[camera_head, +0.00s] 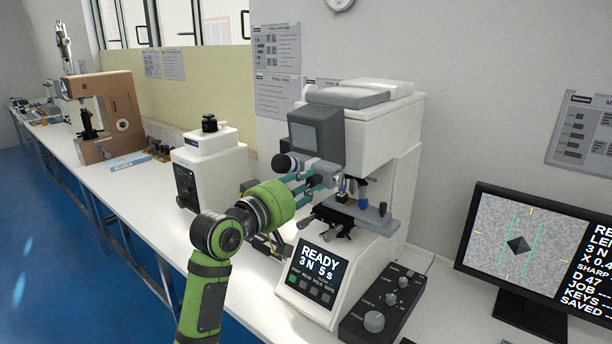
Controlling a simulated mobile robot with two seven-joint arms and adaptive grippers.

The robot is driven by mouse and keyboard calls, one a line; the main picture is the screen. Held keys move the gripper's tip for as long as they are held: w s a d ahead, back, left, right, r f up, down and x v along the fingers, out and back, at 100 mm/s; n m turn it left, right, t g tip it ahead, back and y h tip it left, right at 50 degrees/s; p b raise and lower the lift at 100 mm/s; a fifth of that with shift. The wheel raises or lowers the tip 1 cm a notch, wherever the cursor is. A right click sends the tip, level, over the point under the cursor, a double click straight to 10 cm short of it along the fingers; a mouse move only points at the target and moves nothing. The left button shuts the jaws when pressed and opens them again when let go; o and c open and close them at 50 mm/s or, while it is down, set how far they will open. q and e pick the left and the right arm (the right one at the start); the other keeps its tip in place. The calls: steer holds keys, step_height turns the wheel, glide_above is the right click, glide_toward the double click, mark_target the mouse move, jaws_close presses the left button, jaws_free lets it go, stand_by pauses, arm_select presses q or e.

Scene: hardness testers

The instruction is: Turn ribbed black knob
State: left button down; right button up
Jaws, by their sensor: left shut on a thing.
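My left arm comes in from the bottom left, and its left gripper (312,181) reaches the white hardness tester (385,135) in the middle. The teal fingers are shut on a small black knob (316,181) below the tester's grey eyepiece housing. The fingers partly hide the knob, and its ribs are too small to make out. Another dark round part (284,162) sticks out to the left, just above the fingers. My right gripper is not in view.
The specimen stage (357,213) lies just below and right of the fingers. The tester's panel (318,270) reads READY. A black control box (380,310) with grey knobs and a monitor (535,250) stand to the right. A smaller white instrument (208,165) stands left.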

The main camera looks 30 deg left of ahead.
arm_select(q)
steer(key=shift+a+r+n+p, duration=0.1)
steer(key=shift+r+n+p, duration=0.15)
steer(key=shift+n+p, duration=0.3)
steer(key=c, duration=1.2)
jaws_free()
steer(key=shift+o, duration=0.8)
steer(key=shift+f, duration=0.15)
steer(key=s, duration=1.2)
steer(key=shift+a, duration=0.45)
